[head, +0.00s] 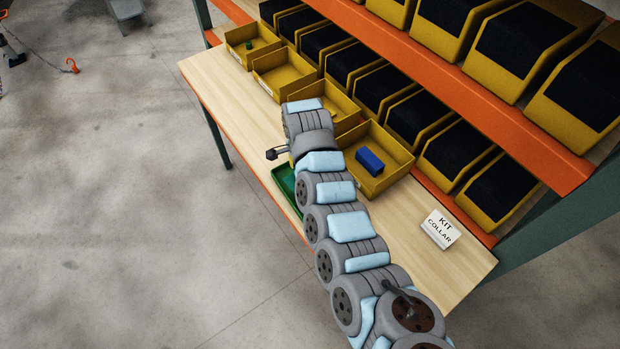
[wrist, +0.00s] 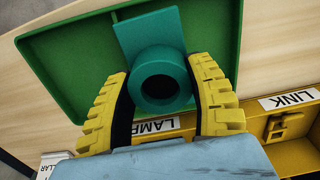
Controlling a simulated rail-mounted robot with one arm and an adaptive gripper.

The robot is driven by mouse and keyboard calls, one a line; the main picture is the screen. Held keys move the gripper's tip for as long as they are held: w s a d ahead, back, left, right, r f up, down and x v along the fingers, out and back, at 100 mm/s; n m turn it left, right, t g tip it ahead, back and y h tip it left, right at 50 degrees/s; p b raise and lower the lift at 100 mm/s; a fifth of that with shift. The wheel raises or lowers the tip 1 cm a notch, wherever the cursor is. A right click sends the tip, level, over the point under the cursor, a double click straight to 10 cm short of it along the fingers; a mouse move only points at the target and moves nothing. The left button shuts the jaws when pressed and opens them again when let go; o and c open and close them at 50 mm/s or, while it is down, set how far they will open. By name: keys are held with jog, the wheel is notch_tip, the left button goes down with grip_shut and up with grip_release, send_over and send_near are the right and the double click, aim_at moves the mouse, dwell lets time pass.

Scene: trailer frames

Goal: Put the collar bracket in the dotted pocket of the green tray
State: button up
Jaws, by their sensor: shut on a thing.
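In the wrist view, my gripper (wrist: 160,68) has its two yellow fingers on either side of a teal collar bracket (wrist: 130,42), with a round ring near me and a flat plate reaching away. It is shut on the ring. The bracket is over the green tray (wrist: 70,62), whose raised rim shows; whether the bracket touches the floor cannot be told. No dots or pocket marks show, and the bracket and fingers cover part of the tray. In the head view, my arm hides the gripper, the bracket and most of the green tray (head: 283,178).
A yellow bin (head: 398,155) holding a blue block (head: 370,161) stands beside my arm. More yellow bins line the back, one with a small green part (head: 249,44). A white KIT COLLAR card (head: 440,229) lies on the bench (head: 460,270). The bench's left end is clear.

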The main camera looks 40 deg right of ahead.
jog(key=shift+s+d+f, duration=0.15)
jog(key=shift+d+f, duration=0.45)
jog(key=shift+f, duration=0.1)
jog(key=shift+s+d+f, duration=0.1)
jog(key=shift+d+f, duration=0.45)
jog(key=shift+f, duration=0.15)
jog(key=shift+d+f+b, duration=0.15)
jog(key=shift+f+b, duration=0.35)
jog(key=shift+f, duration=1.1)
jog(key=shift+f, duration=0.15)
jog(key=o, duration=1.2)
notch_tip(320, 180, up, 6)
jog(key=shift+p, duration=0.4)
jog(key=shift+r, duration=3.1)
